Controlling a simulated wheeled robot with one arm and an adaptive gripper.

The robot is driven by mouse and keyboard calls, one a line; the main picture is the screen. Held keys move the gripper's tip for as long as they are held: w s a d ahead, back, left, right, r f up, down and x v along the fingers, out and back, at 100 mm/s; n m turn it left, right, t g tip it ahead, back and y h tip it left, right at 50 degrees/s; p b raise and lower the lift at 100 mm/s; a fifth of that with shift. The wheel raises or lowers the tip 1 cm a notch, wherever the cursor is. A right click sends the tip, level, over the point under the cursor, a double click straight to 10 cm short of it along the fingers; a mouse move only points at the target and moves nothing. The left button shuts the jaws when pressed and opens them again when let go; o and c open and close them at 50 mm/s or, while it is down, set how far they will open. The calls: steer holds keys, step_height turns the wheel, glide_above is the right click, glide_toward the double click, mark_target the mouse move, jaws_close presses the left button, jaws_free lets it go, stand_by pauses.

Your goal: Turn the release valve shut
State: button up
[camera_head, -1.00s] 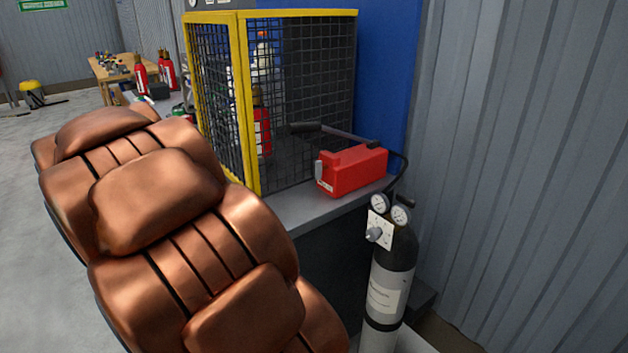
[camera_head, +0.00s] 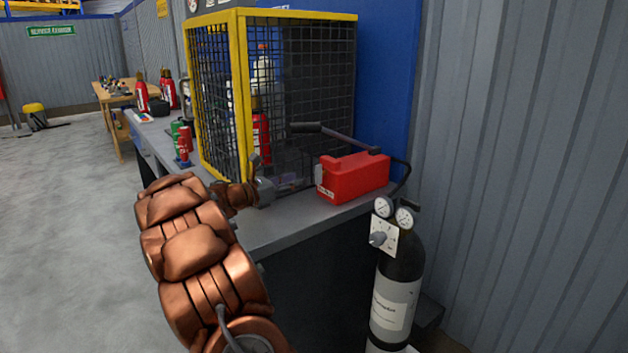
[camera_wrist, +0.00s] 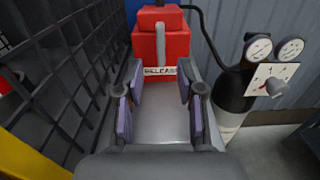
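A red box (camera_head: 352,177) sits on the grey bench by the cage. In the wrist view it (camera_wrist: 150,42) carries a white label reading RELEASE (camera_wrist: 160,71). A grey lever (camera_wrist: 161,42) stands roughly upright on its front face, above the label. My gripper (camera_wrist: 160,82) is open and empty, its two padded fingers spread either side of the bench strip in front of the box. The lever lies ahead of the fingertips, not between them. In the head view my gripper (camera_head: 272,186) is left of the box, near the cage's front.
A yellow-framed mesh cage (camera_head: 246,100) stands close on the left of my gripper. A black gas cylinder (camera_head: 398,270) with two gauges and a knob on a white plate (camera_head: 384,237) stands at right. A black hose (camera_wrist: 200,35) runs from the box. Bare bench (camera_head: 290,219) lies in front.

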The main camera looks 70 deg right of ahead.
mark_target(318, 175)
steer(key=x, duration=0.7)
steer(key=shift+s+d, duration=0.15)
steer(key=shift+d, duration=0.15)
